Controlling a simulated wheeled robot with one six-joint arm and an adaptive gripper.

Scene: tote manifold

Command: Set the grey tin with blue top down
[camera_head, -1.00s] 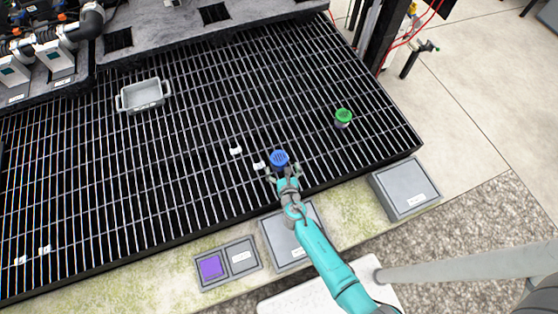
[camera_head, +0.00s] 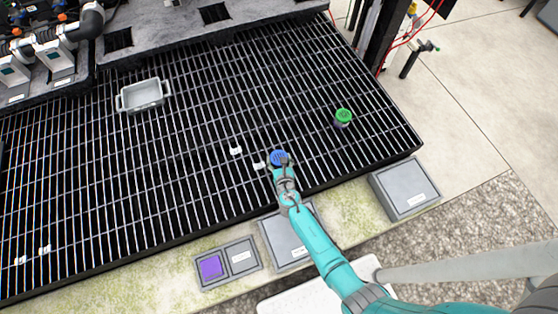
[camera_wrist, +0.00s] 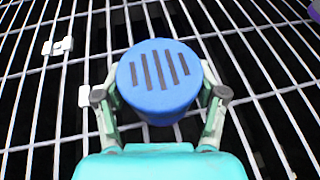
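The tin with the blue slotted top (camera_head: 278,158) is upright at my gripper, over the dark grating near its front edge. In the wrist view its round blue top (camera_wrist: 158,80) fills the middle and hides most of the body. My gripper (camera_wrist: 160,92) has one finger on each side of the tin, close against it, and looks shut on it. In the head view my gripper (camera_head: 280,165) partly covers the tin. Whether the tin's base touches the grating is hidden.
A green-topped tin (camera_head: 343,117) stands to the right on the grating (camera_head: 215,95). A grey handled tub (camera_head: 144,96) is at the back left. Small white clips (camera_head: 236,151) lie left of my gripper. Grey boxes (camera_head: 404,188) line the front ledge. Much of the grating is clear.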

